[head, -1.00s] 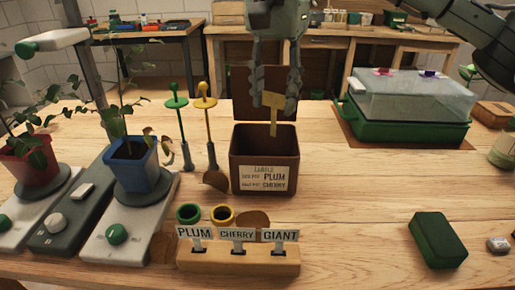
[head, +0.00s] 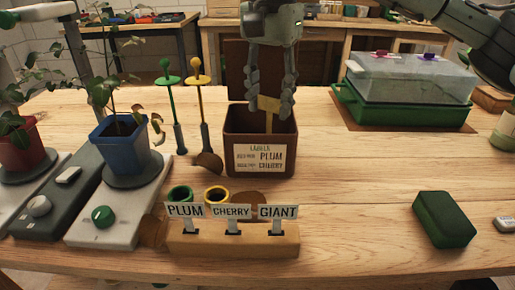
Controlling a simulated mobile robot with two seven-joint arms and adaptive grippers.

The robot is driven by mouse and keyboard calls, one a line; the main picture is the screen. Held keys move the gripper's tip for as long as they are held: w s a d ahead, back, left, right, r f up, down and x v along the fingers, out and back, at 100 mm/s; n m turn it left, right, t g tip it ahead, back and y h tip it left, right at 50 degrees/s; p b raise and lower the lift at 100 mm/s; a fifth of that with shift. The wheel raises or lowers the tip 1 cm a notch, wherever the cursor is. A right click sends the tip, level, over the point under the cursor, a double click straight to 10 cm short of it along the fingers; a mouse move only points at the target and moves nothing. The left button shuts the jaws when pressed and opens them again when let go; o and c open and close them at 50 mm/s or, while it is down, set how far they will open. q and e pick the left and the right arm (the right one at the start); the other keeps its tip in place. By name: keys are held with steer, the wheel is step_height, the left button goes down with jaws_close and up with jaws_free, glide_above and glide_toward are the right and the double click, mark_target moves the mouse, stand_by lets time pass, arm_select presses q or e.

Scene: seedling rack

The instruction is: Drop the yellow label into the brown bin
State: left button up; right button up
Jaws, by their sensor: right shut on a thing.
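The yellow label (head: 268,104) is between the fingertips of my right gripper (head: 270,103), which is shut on it. Its wide part is at the fingers and its narrow stem points down into the mouth of the brown bin. The brown bin (head: 236,143) stands open on the table with its lid raised at the back and a paper sign on its front. The label's lower end is hidden behind the bin's front wall. My left gripper does not show.
Green and yellow long-handled tools (head: 201,110) stand left of the bin. A wooden block with PLUM, CHERRY and GIANT tags (head: 240,245) is in front. Potted plants (head: 123,150) stand left, a lidded green tray (head: 400,105) back right. A green block (head: 444,219) lies front right.

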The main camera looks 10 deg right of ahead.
steer(key=shift+f, duration=0.25)
steer(key=o, duration=0.8)
step_height(320, 180, up, 12)
steer(key=shift+r, duration=0.1)
stand_by(0.4)
